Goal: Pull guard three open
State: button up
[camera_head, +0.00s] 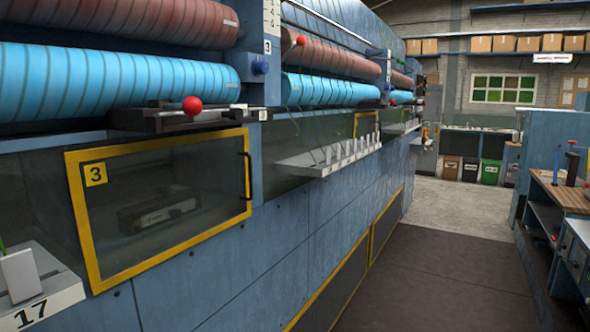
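Guard three (165,244) is a clear panel in a yellow frame on the blue machine's side, at the left of the head view. A yellow label (95,174) with a black 3 sits at its upper left. Its dark upright handle (246,175) is at the right edge of the frame. The guard looks shut, flush with the machine front. Through the panel I see a dark boxy unit (158,211). My gripper is not in view.
A red knob (192,105) sits on a dark rail above the guard. A white ledge marked 17 (42,296) juts out at lower left, and another ledge (330,160) juts out to the right. The dark floor aisle (440,275) is clear; a workbench (560,193) stands at right.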

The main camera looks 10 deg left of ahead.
aim_at(95, 175)
jog(key=u, duration=0.35)
jog(key=i, duration=0.85)
jog(key=u, duration=0.7)
